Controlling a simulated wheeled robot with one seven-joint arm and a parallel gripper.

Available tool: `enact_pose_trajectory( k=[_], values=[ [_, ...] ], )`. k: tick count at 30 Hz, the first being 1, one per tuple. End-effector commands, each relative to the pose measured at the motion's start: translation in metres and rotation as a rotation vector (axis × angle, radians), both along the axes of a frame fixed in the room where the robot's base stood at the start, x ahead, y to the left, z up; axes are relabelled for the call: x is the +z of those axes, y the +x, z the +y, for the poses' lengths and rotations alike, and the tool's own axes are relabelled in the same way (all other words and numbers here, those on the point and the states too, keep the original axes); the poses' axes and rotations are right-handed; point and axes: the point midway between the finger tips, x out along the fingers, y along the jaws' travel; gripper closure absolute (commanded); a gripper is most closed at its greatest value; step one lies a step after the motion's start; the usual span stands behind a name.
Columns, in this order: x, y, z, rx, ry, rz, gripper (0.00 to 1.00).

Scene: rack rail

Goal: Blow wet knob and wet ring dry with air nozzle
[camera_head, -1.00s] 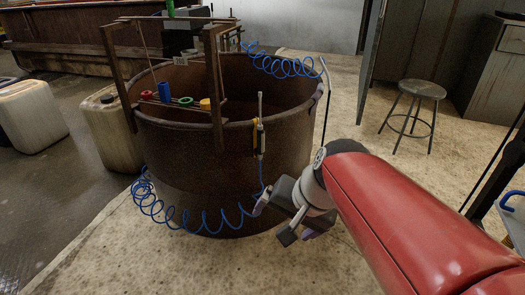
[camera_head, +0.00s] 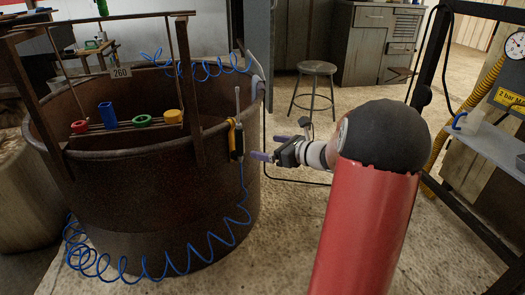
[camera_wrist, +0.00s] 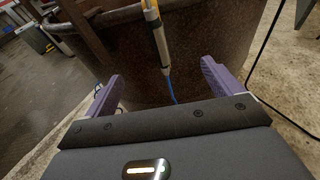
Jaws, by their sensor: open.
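The air nozzle (camera_head: 236,140), with a yellow and black body and a thin metal tip pointing up, hangs upright at the vat's outer wall, its blue coiled hose running down. My gripper (camera_head: 270,148) is open and empty just right of the nozzle. In the wrist view the nozzle (camera_wrist: 157,38) stands ahead, between and beyond the purple fingers (camera_wrist: 160,76). A rail over the vat carries a red ring-like piece (camera_head: 80,127), a blue tube (camera_head: 107,115), a green ring (camera_head: 142,121) and a yellow knob-like piece (camera_head: 172,116). I cannot tell which are wet.
The rusty round vat (camera_head: 150,205) fills the left, with a metal frame (camera_head: 195,95) over it and a tag reading 260 (camera_head: 121,72). A stool (camera_head: 317,68) stands behind. A shelf stand (camera_head: 495,150) with a gauge is at right. Floor between is clear.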

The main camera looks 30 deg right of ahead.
Motion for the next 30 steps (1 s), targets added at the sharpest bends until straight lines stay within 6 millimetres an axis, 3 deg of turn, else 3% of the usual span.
enact_pose_trajectory(
  k=[21,30],
  values=[
    [-0.024,0.086,0.041,0.006,-0.003,0.0,0.09],
    [-0.029,0.107,0.05,0.005,-0.004,0.0,0.09]
  ],
)
